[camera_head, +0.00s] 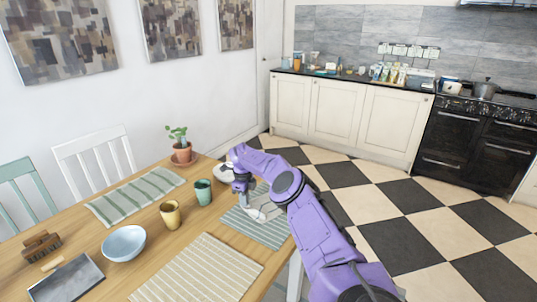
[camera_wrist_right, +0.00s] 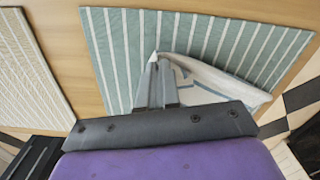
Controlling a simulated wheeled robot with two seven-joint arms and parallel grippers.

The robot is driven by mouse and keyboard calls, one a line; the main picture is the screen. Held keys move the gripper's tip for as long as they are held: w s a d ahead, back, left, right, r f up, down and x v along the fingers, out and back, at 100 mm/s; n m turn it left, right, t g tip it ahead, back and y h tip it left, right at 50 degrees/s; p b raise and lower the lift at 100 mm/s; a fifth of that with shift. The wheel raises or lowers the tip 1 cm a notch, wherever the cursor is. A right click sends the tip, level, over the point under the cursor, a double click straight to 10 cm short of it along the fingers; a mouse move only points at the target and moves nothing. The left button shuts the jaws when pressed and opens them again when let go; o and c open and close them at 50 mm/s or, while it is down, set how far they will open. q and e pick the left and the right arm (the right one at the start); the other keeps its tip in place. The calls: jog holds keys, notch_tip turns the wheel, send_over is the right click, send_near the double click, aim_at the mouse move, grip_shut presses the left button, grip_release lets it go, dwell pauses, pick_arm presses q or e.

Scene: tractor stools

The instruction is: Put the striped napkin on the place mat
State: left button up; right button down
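The napkin (camera_wrist_right: 215,82) is pale cloth with blue-grey bands. It shows over the green-and-white striped place mat (camera_wrist_right: 118,45), reaching toward the mat's edge on the right in the right wrist view. In the head view the mat (camera_head: 243,224) lies at the table's right side, with the napkin (camera_head: 263,211) partly hidden by my arm. My right gripper (camera_wrist_right: 155,72) is above the mat, its fingers close together with a cloth corner pinched at their tips. I cannot tell how much of the napkin touches the mat. My left gripper is not in view.
A green cup (camera_head: 203,192), yellow cup (camera_head: 171,215) and blue bowl (camera_head: 124,243) stand left of the mat. A beige striped mat (camera_head: 198,272) lies in front; another green striped mat (camera_head: 135,196) lies far left.

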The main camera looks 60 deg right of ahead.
jog(key=shift+w+a+f, duration=0.35)
jog(key=shift+w+f, duration=0.1)
jog(key=c, duration=0.9)
grip_release()
jog(key=shift+r, duration=0.1)
